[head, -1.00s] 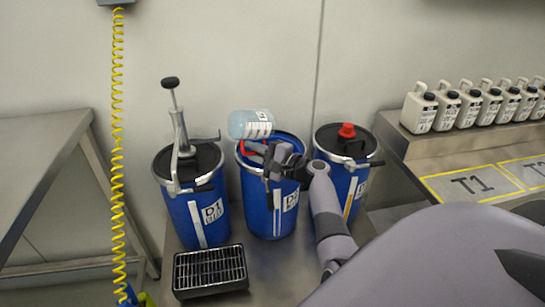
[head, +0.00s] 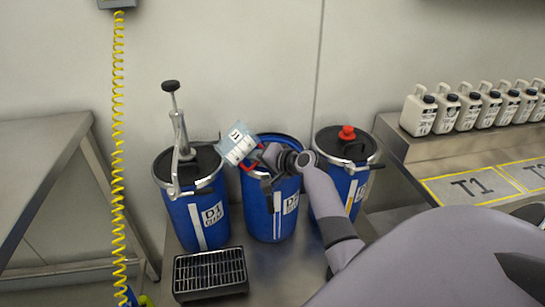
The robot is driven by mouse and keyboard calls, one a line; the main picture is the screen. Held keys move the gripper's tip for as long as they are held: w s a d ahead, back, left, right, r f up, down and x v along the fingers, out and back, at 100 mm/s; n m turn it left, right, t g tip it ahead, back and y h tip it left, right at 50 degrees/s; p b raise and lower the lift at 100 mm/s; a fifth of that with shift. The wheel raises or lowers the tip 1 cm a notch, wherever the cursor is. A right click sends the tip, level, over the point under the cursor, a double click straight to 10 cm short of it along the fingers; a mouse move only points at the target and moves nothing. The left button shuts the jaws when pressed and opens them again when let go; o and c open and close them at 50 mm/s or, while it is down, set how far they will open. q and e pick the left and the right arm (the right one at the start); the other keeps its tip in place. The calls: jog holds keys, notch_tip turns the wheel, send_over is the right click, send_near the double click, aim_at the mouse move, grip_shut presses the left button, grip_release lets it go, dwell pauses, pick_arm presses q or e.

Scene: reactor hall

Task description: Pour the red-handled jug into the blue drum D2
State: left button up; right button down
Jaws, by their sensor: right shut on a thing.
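The jug (head: 237,144) is pale and translucent, with a white label and a red handle (head: 254,160). It is tilted above the left rim of the middle blue drum (head: 272,222). That drum is open at the top; its label is too small to read surely, so I cannot tell if it is D2. My right gripper (head: 262,158) reaches in from the right over the drum opening and is shut on the jug's red handle. Its fingers are partly hidden. I see no clear stream of liquid, and the jug's mouth is not clear. My left gripper is not in view.
A blue drum (head: 207,217) with a hand pump (head: 178,125) stands left. Another blue drum (head: 331,190) with a red cap (head: 347,132) stands right. A black grated tray (head: 210,272) lies in front. Several white jugs (head: 419,112) line the right shelf. A yellow coiled hose (head: 117,150) hangs left.

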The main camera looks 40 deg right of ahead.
aim_at(242, 150)
jog(key=n+h+p, duration=0.1)
jog(key=d+r+h+p, duration=0.1)
jog(key=p, duration=0.1)
jog(key=n+p, duration=0.1)
jog(key=p, duration=0.1)
jog(key=shift+s+d+r+n+g+h, duration=0.25)
jog(key=shift+r+n+g+h, duration=0.05)
jog(key=shift+g+h, duration=0.1)
jog(key=shift+a+r+n+h+p, duration=0.25)
jog(key=shift+r+h+p, duration=0.3)
jog(key=shift+p, duration=0.7)
jog(key=shift+a+n+g+h+p, duration=0.15)
jog(key=shift+n+g+h+p, duration=0.15)
jog(key=shift+n+h+p, duration=0.2)
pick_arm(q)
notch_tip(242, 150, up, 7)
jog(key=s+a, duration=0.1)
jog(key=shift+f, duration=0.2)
pick_arm(e)
jog(key=shift+a+r+n+h, duration=0.2)
jog(key=shift+n+h, duration=0.3)
jog(key=shift+h, duration=0.15)
jog(key=shift+a+r+n+h, duration=0.2)
jog(key=shift+n+h, duration=0.25)
jog(key=shift+h, duration=0.15)
